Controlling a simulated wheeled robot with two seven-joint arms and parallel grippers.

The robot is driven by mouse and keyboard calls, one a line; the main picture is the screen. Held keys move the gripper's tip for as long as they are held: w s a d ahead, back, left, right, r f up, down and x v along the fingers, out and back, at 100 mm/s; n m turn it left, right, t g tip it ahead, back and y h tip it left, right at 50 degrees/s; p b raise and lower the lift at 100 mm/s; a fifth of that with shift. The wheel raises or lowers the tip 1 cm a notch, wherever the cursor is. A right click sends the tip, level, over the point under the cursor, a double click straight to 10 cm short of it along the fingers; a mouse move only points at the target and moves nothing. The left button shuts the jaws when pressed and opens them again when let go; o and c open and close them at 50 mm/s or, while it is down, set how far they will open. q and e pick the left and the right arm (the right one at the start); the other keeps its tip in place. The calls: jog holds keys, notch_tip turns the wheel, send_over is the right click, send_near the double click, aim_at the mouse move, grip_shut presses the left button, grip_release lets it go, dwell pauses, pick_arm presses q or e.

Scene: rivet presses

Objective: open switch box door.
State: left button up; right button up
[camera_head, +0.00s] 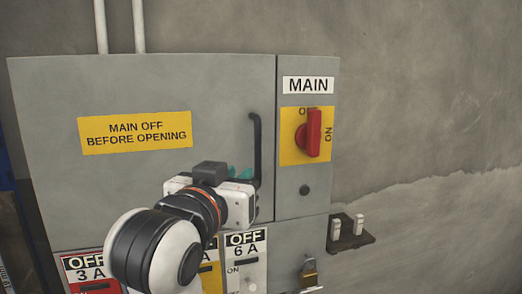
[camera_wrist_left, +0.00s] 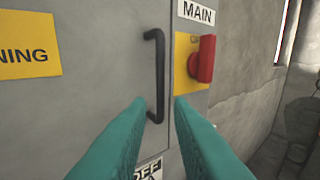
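The grey switch box door (camera_head: 200,85) is shut and carries a yellow "MAIN OFF BEFORE OPENING" label (camera_head: 136,131). Its black vertical bar handle (camera_head: 256,148) is at the door's right edge. My left gripper (camera_head: 240,173) is in front of the handle's lower part. In the left wrist view the teal fingers (camera_wrist_left: 157,105) are apart, with the lower end of the handle (camera_wrist_left: 156,75) showing between their tips. I cannot tell whether they touch it. The red main switch (camera_head: 312,133) stands upright on a yellow plate right of the door. My right gripper is not in view.
Below the door are breaker panels marked 3 A (camera_head: 90,270) and 6 A (camera_head: 245,255). A brass padlock (camera_head: 309,272) hangs at the lower right. A small dark bracket with white pegs (camera_head: 348,232) sticks out beside the box. The wall to the right is bare.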

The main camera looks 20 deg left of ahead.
aim_at(257, 152)
pick_arm(q)
jog(key=w+p, duration=0.1)
jog(key=w, duration=0.2)
jog(key=w+p, duration=0.2)
jog(key=w, duration=0.2)
jog(key=w+r+p, duration=0.1)
jog(key=w, duration=0.2)
jog(key=shift+w+r+p, duration=0.1)
jog(key=shift+w+p, duration=0.2)
jog(key=shift+p, duration=0.05)
jog(key=shift+w+a, duration=0.1)
jog(key=shift+w, duration=0.5)
grip_shut()
